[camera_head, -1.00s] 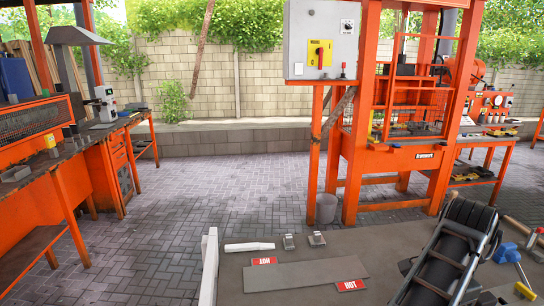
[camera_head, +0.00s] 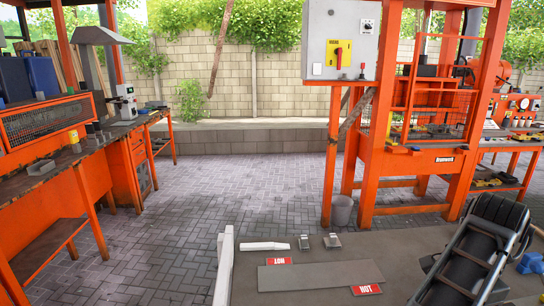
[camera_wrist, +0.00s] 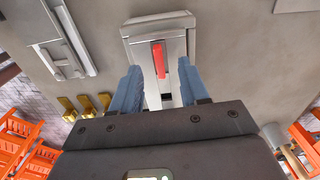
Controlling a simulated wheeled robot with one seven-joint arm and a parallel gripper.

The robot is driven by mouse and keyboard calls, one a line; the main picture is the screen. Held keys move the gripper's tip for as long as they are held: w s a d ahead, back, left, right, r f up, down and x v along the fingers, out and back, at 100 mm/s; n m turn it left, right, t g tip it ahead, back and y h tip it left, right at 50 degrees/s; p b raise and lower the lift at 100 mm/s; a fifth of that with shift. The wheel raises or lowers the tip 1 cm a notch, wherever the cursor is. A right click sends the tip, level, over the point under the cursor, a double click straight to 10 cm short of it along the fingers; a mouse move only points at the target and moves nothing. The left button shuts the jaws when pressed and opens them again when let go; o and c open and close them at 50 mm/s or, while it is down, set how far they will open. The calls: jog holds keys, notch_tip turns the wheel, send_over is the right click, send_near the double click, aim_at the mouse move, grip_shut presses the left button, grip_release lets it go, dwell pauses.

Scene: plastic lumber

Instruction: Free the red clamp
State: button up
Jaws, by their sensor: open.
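In the wrist view, a red bar (camera_wrist: 159,60), which looks like the red clamp's handle, lies along a grey metal fitting (camera_wrist: 148,26) on a grey-brown surface. My gripper (camera_wrist: 158,67) is open, with its two blue-grey fingers apart on either side of the lower part of the fitting. The red bar lies between the fingertips in the picture, and no grip on it shows. I cannot tell whether the fingers touch the fitting. The fitting's lower end is hidden by my gripper. The red clamp cannot be made out in the head view.
The table (camera_head: 400,262) bears a flat grey plate (camera_head: 320,275) with HOT labels, a pale bar (camera_head: 265,246) and two small metal pieces. A blue clamp (camera_head: 530,262) lies at the right edge. The wrist view shows a grey latch (camera_wrist: 66,50) and several brass pieces (camera_wrist: 85,105).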

jog(key=shift+r, duration=2.5)
